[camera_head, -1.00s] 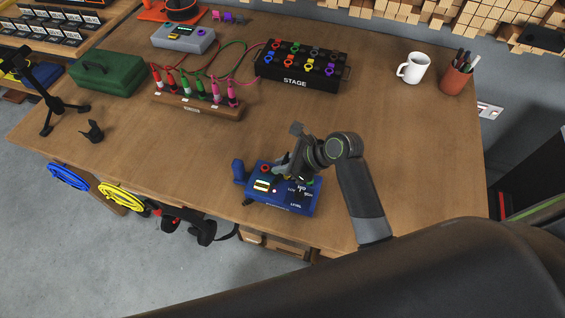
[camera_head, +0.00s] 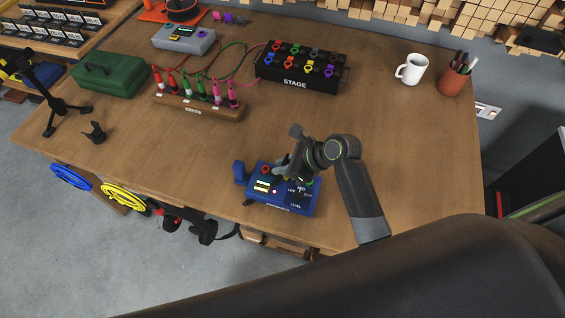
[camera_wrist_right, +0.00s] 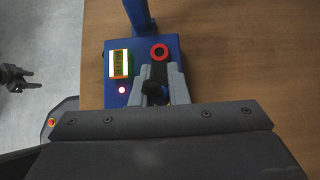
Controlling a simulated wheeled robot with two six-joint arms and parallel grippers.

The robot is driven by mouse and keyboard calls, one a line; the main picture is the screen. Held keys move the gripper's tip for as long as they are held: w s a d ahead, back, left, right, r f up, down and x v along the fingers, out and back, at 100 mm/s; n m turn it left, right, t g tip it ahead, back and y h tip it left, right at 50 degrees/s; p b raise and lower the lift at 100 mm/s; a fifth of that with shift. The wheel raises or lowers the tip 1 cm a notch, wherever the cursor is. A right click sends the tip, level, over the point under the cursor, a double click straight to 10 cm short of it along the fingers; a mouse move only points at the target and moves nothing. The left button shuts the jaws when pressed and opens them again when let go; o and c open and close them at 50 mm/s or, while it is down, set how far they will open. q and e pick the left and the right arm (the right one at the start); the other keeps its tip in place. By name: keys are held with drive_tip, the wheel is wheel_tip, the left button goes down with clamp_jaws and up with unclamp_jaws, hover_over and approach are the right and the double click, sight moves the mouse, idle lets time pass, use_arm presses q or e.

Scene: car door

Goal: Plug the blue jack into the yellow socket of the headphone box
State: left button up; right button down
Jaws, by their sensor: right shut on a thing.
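My right gripper (camera_wrist_right: 160,85) is over a blue box (camera_head: 278,204) at the table's front edge. Its fingers are shut on a dark round knob (camera_wrist_right: 154,92) on the box top. The box carries a lit display (camera_wrist_right: 119,62), a red ring (camera_wrist_right: 160,52) and a glowing light (camera_wrist_right: 122,90). A black box marked STAGE (camera_head: 300,68) has several coloured rings on top, including a yellow one. Several jacks (camera_head: 200,88) in red, green and pink stand in a wooden rack (camera_head: 190,106). I cannot make out a blue jack or tell which box is the headphone box. My left gripper is not identifiable.
A grey box (camera_head: 182,39) and a green case (camera_head: 110,75) stand at the back left. A white mug (camera_head: 411,69) and pen cup (camera_head: 456,79) stand at the back right. A dark two-pronged thing (camera_wrist_right: 17,78) shows beyond the blue box. The table's middle is clear.

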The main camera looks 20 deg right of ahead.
idle(0.8)
drive_tip(key=shift+p, duration=0.8)
drive_tip(key=shift+s+f, duration=0.1)
drive_tip(key=shift+f, duration=0.7)
drive_tip(key=c, duration=1.4)
unclamp_jaws()
drive_tip(key=shift+f, duration=0.1)
drive_tip(key=shift+c, duration=0.2)
drive_tip(key=shift+o, duration=0.6)
drive_tip(key=shift+s+f, duration=0.1)
drive_tip(key=shift+d, duration=0.15)
drive_tip(key=v, duration=1.7)
drive_tip(key=shift+r+p, duration=0.4)
drive_tip(key=shift+r, duration=0.05)
